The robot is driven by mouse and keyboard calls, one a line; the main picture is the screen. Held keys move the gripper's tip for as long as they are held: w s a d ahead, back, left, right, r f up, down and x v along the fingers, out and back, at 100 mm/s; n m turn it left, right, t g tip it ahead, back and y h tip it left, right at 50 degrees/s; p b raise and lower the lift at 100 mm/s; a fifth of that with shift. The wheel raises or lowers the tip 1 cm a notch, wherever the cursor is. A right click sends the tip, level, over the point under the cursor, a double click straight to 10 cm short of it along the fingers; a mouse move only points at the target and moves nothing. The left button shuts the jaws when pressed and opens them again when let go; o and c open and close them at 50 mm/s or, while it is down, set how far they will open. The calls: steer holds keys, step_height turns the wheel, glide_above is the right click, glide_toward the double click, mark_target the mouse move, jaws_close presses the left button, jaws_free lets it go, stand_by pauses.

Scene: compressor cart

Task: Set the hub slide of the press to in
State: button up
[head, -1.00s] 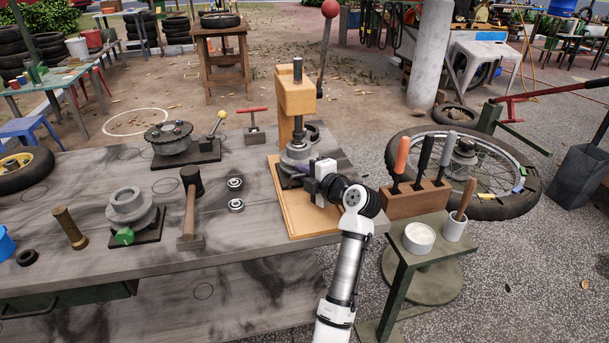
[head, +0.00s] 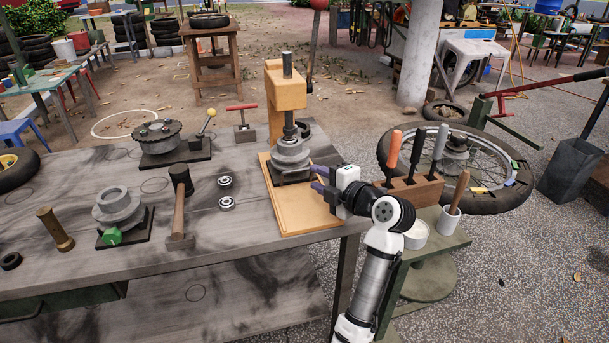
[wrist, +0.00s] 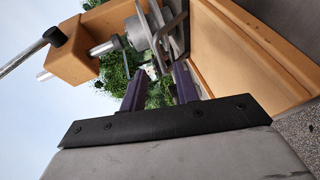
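The press (head: 285,88) stands at the table's right end, with an orange column and head, an upright metal ram and an orange wooden base (head: 305,212). A grey stepped hub (head: 291,157) sits on a dark slide plate (head: 290,178) at the back of the base, under the ram. My gripper (head: 316,178) is just right of the hub, over the base. In the wrist view its two purple fingers (wrist: 159,88) are apart with nothing between them. The hub (wrist: 142,34) and plate lie just beyond the fingertips; I cannot tell whether they touch.
A tool block (head: 408,189) with several handles and a white cup (head: 415,236) stand on a green stand to the right, close to my arm. A mallet (head: 179,205) and bearings (head: 226,202) lie left of the press. The front of the base is bare.

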steer(key=shift+v, duration=2)
steer(key=shift+a, duration=0.1)
